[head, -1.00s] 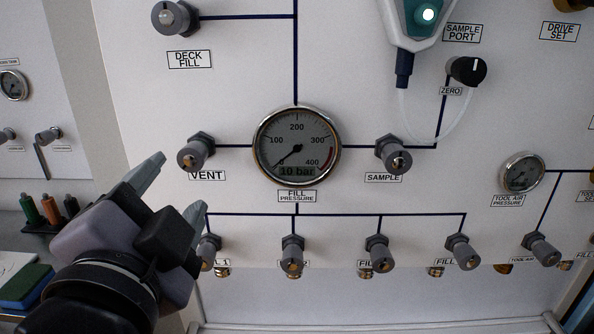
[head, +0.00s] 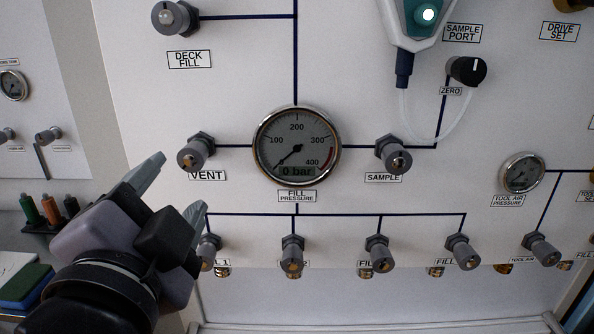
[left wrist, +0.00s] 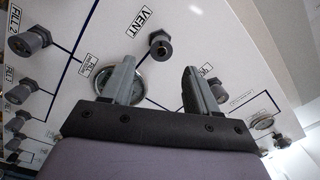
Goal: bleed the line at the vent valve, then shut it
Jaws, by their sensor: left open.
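The vent valve (head: 193,153) is a grey knob on the panel above the VENT label, left of the gauge. It also shows in the left wrist view (left wrist: 160,45), beyond the fingers. The fill pressure gauge (head: 297,146) reads 0 bar, with its needle at the low end. My left gripper (head: 181,188) is open and empty, below and left of the vent valve and apart from it. In the left wrist view its two fingers (left wrist: 157,85) stand wide apart. My right gripper is in neither view.
The sample valve (head: 396,155) is right of the gauge. A row of fill valves (head: 292,254) runs below, one close to my left gripper. A handheld device (head: 418,25) with a clear hose hangs at upper right. Coloured bottles (head: 50,208) stand at left.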

